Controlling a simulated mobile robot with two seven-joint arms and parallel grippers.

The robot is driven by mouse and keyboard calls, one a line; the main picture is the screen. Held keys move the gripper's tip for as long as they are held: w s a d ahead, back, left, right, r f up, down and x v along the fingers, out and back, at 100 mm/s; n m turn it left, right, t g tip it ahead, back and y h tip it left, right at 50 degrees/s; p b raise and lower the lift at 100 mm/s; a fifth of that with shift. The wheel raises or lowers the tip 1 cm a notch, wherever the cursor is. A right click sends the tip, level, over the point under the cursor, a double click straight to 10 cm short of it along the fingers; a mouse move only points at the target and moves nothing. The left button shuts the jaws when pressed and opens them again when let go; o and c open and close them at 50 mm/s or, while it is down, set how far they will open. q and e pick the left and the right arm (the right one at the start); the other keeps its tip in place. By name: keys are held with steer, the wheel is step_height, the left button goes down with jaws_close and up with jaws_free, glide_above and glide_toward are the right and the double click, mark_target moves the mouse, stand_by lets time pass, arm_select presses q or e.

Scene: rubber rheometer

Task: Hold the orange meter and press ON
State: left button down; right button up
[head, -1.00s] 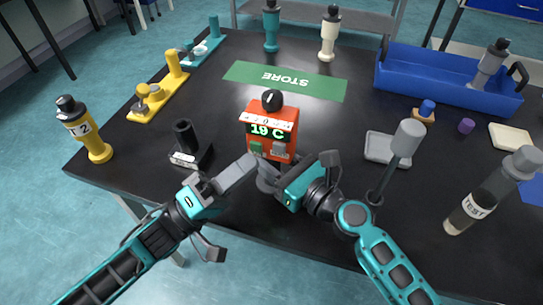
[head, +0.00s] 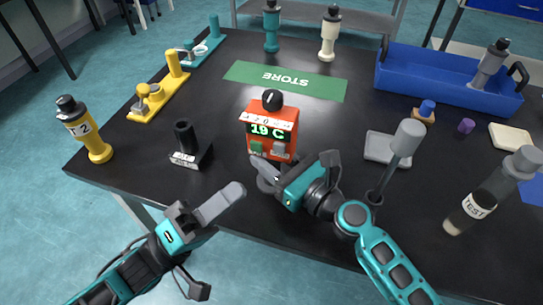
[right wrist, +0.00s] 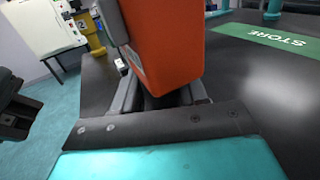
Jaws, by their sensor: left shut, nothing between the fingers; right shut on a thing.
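A green button (head: 256,147) and a grey-pink button (head: 281,149) sit below the display. My right gripper (head: 262,172) is shut on the lower part of the meter. In the right wrist view the orange body (right wrist: 160,45) rises between the fingers. My left gripper (head: 236,190) is shut and empty, in front of the table edge, lower left of the meter and apart from it.
A small black stand (head: 190,150) is left of the meter. A yellow bottle (head: 85,130) is at the left edge. A grey tray (head: 386,136) and a TEST bottle (head: 490,190) are on the right. A green STORE mat (head: 285,80) and a blue crate (head: 440,80) lie behind.

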steer(key=o, duration=1.3)
steer(key=shift+c, duration=0.2)
